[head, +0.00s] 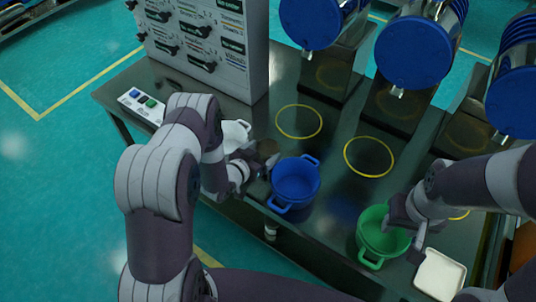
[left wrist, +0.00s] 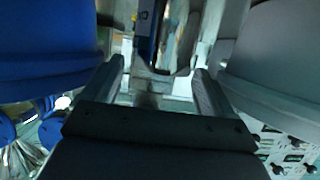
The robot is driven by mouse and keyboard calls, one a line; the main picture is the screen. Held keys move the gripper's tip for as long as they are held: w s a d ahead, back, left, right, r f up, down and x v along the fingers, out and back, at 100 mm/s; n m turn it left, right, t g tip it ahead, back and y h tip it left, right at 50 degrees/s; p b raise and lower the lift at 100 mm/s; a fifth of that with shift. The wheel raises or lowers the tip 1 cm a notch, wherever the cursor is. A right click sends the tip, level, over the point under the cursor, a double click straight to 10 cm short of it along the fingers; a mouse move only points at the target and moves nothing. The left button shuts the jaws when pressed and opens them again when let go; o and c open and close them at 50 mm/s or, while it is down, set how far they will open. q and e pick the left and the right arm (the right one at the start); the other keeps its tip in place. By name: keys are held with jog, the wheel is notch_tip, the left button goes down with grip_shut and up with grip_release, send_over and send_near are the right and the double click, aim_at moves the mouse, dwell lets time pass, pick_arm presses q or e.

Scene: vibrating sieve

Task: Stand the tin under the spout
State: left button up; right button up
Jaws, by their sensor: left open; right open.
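A blue two-handled pot-like tin (head: 296,183) stands at the table's front edge; a green one (head: 372,238) stands to its right and a white one (head: 237,132) to its left. My left gripper (head: 258,166) is open, low between the white and blue tins. In the left wrist view the blue tin (left wrist: 45,60) is on the left and the pale tin (left wrist: 285,60) on the right of the open fingers (left wrist: 160,90). My right gripper (head: 408,222) is open at the green tin's right rim; contact is unclear. Spouts (head: 398,92) hang under the blue sieves.
Yellow rings (head: 299,121) mark the table (head: 335,205) by the sieves (head: 417,52); the middle ring (head: 369,157) is empty. A control cabinet (head: 207,45) and button box (head: 142,105) stand left. A white square dish (head: 440,275) lies front right.

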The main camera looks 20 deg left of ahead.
aim_at(274, 143)
pick_arm(q)
jog(key=x, duration=0.4)
jog(key=shift+a+r, duration=0.1)
jog(key=c, duration=0.8)
